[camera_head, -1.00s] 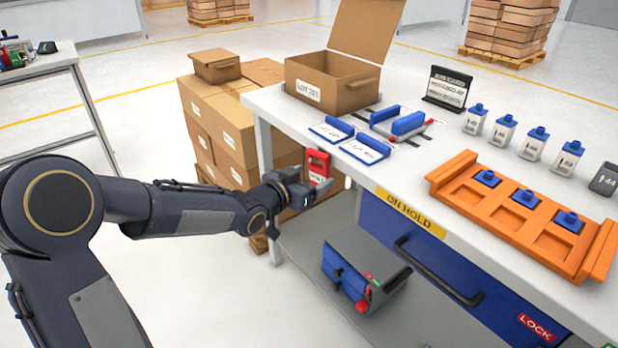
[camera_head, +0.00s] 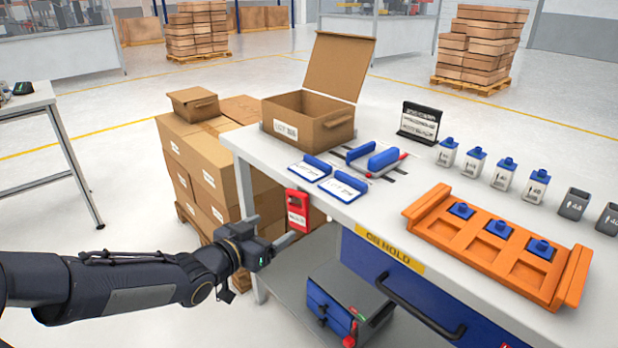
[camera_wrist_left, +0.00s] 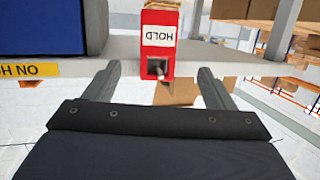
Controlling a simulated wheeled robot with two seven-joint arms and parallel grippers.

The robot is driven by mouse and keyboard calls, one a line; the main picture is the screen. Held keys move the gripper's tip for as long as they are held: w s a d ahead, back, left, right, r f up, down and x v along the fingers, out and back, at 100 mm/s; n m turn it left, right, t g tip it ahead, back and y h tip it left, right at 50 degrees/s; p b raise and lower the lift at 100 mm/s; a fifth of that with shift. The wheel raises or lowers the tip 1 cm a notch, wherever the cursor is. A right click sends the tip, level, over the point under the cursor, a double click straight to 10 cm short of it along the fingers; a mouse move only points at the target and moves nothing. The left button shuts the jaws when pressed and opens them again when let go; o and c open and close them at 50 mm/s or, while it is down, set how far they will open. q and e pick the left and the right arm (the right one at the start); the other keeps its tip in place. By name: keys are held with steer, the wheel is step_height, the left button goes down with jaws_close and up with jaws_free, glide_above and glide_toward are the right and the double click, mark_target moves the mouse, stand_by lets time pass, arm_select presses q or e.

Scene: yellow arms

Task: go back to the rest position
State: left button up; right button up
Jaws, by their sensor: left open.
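My left gripper (camera_head: 292,238) is in front of the table's left edge. It is open and empty. Its two fingers show in the left wrist view (camera_wrist_left: 158,82), spread wide apart. A red HOLD tag (camera_head: 297,212) hangs at the table edge, close to the fingertips. In the left wrist view the tag (camera_wrist_left: 159,45) appears upside down between the finger lines, with clear space on both sides, so the fingers do not grip it. My right gripper is in no view.
The white table (camera_head: 375,222) holds an open carton (camera_head: 300,118), blue-handled pieces and an orange rack (camera_head: 478,255). Stacked cartons (camera_head: 195,165) stand at its left end. A grey and blue box (camera_head: 345,300) sits on the shelf below.

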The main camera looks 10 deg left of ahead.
arm_select(q)
steer(key=s+a+f+n+g+y, duration=0.1)
steer(key=s+a+n+g+y, duration=0.4)
steer(key=s, duration=0.9)
steer(key=s+d+f+n+g+h, duration=0.1)
steer(key=s+d+f+g+h, duration=0.1)
steer(key=s, duration=0.6)
steer(key=s+d+f+g+h, duration=0.1)
steer(key=s+g, duration=0.1)
steer(key=s, duration=0.5)
step_height(320, 180, up, 21)
steer(key=p, duration=2.1)
steer(key=shift+p, duration=0.35)
